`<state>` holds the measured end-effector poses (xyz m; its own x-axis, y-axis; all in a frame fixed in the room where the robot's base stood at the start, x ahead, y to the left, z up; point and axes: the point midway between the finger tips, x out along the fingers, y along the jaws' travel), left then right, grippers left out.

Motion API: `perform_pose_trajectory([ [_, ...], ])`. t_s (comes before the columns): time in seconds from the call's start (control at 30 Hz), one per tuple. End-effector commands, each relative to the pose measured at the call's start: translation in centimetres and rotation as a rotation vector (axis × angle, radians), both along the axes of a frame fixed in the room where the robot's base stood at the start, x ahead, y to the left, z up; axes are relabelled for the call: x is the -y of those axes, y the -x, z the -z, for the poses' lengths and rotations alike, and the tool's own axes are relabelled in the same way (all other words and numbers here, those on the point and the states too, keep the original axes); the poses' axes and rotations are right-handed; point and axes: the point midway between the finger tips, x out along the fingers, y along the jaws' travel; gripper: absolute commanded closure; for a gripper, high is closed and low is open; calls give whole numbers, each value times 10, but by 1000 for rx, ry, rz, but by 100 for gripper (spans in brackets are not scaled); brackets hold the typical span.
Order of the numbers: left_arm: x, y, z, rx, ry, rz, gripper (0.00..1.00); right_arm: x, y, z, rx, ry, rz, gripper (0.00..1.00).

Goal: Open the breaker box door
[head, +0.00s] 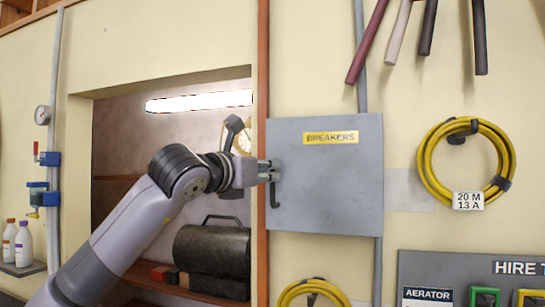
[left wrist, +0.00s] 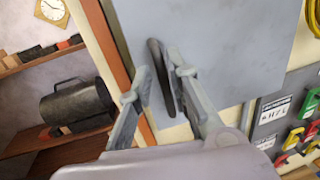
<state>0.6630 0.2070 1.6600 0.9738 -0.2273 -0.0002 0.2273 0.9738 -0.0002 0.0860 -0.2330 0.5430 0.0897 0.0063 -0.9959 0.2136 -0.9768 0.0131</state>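The breaker box (head: 335,195) is a grey wall cabinet with a yellow BREAKERS label (head: 331,138). Its door is shut and also fills the upper middle of the left wrist view (left wrist: 225,40). A dark vertical handle (head: 274,194) sits near the door's left edge. My left gripper (head: 270,171) is at the handle's upper part. In the left wrist view the handle (left wrist: 160,77) stands between the two spread fingers, closer to the right one, with a gap on the left. My right gripper is in neither view.
A red-brown post (head: 263,60) runs just left of the box, beside an open recess with a shelf (head: 180,287) and a dark cylinder (head: 212,250). A yellow cable coil (head: 425,160) and a HIRE board (head: 450,262) are to the right.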

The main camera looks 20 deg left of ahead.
Motion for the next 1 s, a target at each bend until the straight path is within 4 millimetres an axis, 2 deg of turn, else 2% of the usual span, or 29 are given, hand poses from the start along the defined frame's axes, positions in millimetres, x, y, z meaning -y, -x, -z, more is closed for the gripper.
perform_pose_trajectory([
  [0.03, 3, -9, -3, -3, 0, 2, 82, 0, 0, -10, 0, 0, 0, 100],
  [0.1, 5, -18, -3, -2, 1, 2, 82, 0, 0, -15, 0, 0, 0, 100],
  [0.3, 8, -30, -1, 0, 0, 1, 82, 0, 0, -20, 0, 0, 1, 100],
  [0.6, 8, -32, 1, 0, 0, 1, 83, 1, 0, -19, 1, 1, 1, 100],
  [0.87, 8, -32, 1, 0, 0, 1, 100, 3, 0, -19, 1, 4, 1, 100],
  [1.0, 8, -31, 1, 0, 0, 1, 100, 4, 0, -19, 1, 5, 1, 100],
])
